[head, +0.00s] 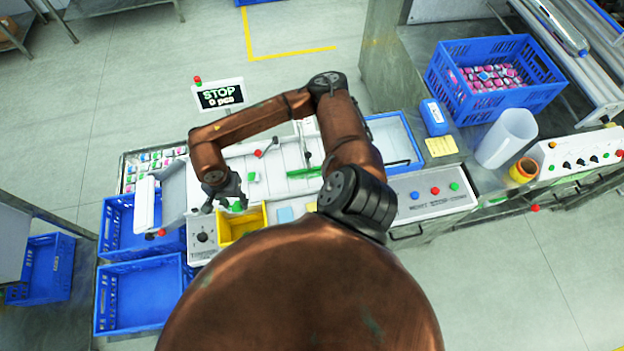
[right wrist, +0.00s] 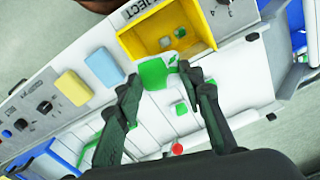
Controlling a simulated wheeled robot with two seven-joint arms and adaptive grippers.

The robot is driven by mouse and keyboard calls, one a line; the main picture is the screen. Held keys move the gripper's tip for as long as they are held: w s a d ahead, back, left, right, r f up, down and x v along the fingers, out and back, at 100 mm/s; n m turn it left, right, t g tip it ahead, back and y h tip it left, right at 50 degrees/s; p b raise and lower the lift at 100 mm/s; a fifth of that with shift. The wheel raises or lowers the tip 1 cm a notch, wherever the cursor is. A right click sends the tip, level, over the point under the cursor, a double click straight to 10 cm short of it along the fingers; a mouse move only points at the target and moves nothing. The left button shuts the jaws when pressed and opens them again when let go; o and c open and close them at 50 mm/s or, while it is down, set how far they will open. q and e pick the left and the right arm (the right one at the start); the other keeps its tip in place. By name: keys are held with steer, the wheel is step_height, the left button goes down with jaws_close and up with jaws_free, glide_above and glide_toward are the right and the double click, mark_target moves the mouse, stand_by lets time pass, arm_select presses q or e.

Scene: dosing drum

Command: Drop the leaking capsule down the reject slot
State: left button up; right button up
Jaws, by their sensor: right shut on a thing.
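My right gripper (head: 225,204) is low over the front of the white machine, just behind the yellow reject bin (head: 256,218). In the right wrist view the two dark fingers (right wrist: 160,80) are closed on a green capsule (right wrist: 153,73), held beside the bin's open edge. The yellow bin with its REJECT label shows there too (right wrist: 133,40), with small green and grey pieces inside. Another green capsule (right wrist: 181,108) lies on the white surface by the fingers. I cannot make out a leak on the held capsule. My left gripper is not in view.
Blue crates (head: 140,297) stand at the lower left. A button panel (head: 430,193) is right of my arm. A yellow block (right wrist: 73,87) and a blue block (right wrist: 104,66) lie beside the bin.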

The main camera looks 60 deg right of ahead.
steer(key=shift+f+b, duration=0.5)
steer(key=shift+f, duration=1.8)
steer(key=o, duration=0.9)
steer(key=shift+c, duration=0.2)
step_height(320, 180, up, 12)
steer(key=shift+a+r, duration=0.1)
